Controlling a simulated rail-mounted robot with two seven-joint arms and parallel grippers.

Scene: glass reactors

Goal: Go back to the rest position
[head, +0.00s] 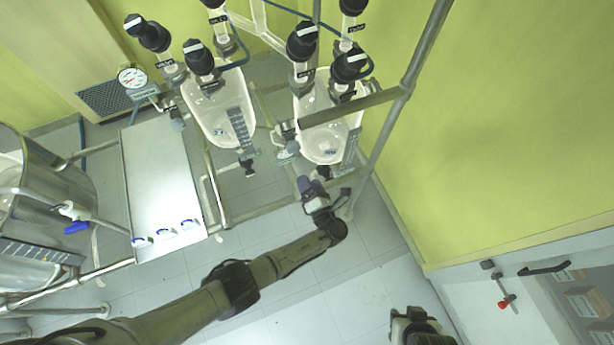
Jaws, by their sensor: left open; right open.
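My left arm reaches in from the lower left, and its gripper (309,184) is open just below the right glass vessel (328,130), close to the outlet valve under it. I cannot tell whether the gripper touches the valve. My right gripper (402,322) is open and empty at the bottom edge, over the floor, and partly cut off by the frame. The left glass vessel (215,110) hangs in the same metal frame, apart from both grippers.
A metal post (392,115) stands right of the vessels. A white panel with blue handles (160,190) and a steel tank (40,190) are at left. A cabinet with a red-knobbed valve (506,302) is at lower right. The floor (370,290) between is clear.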

